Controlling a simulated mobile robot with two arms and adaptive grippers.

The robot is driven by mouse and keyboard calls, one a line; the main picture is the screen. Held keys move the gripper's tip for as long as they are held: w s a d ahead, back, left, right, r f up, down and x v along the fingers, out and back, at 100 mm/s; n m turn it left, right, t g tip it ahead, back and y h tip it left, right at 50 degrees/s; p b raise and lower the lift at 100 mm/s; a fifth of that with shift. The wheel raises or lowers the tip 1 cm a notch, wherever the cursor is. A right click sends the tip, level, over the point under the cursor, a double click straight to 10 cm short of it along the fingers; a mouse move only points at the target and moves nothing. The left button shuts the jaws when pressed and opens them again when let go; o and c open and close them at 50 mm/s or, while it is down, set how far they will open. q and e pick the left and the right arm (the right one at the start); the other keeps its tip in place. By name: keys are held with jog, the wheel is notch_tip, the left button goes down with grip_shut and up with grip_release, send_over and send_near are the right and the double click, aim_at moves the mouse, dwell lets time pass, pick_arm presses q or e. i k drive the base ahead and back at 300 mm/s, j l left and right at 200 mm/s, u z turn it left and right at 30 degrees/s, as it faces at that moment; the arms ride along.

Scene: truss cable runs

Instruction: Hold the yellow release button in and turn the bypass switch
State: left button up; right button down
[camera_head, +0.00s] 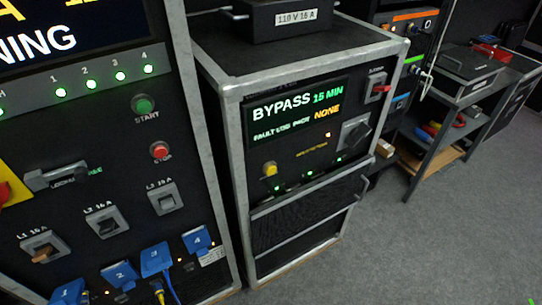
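The yellow release button (270,169) sits on the front panel of the middle cabinet, at the lower left below its display. A dark rotary switch (355,133), which looks like the bypass switch, sits at the right of the same panel; its label is too small to read. The display (296,111) reads BYPASS 15 MIN, with a line ending in NONE. A small red-handled switch (381,89) is above the rotary switch. Neither of my grippers is in view, and nothing touches the button or the switch.
A tall panel (120,180) with switches, start and stop buttons and blue plugs stands close at left. A black box (287,20) lies on the middle cabinet. A shelf cart (455,95) stands at right. Grey floor (420,240) is clear at front right.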

aim_at(270, 171)
jog(key=i+l+u, duration=0.25)
jog(key=l+u, duration=0.25)
jog(key=l, duration=0.65)
jog(key=l+u, duration=0.5)
jog(key=l, duration=0.7)
